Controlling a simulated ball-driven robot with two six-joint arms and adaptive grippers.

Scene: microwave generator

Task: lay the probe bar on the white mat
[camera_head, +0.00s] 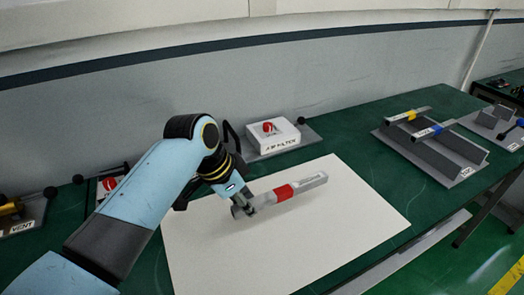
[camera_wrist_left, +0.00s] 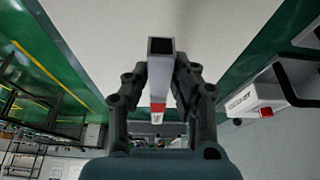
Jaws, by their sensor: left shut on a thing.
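The probe bar (camera_head: 309,183) is a light grey square bar with a red band, seen over the white mat (camera_head: 355,222) in the head view. My left gripper (camera_head: 246,207) is shut on the bar near its left end. In the left wrist view the bar (camera_wrist_left: 160,77) sits between the fingers of the left gripper (camera_wrist_left: 162,88), its open square end towards the camera. I cannot tell whether the bar touches the mat or hangs just above it. My right gripper is not in view.
A white box labelled as a filter (camera_head: 272,136) stands on a grey plate behind the mat. A grey rack (camera_head: 430,142) with yellow-banded and blue-banded bars is at the right. Fixtures (camera_head: 22,215) stand at the left. Green table between mat and rack is clear.

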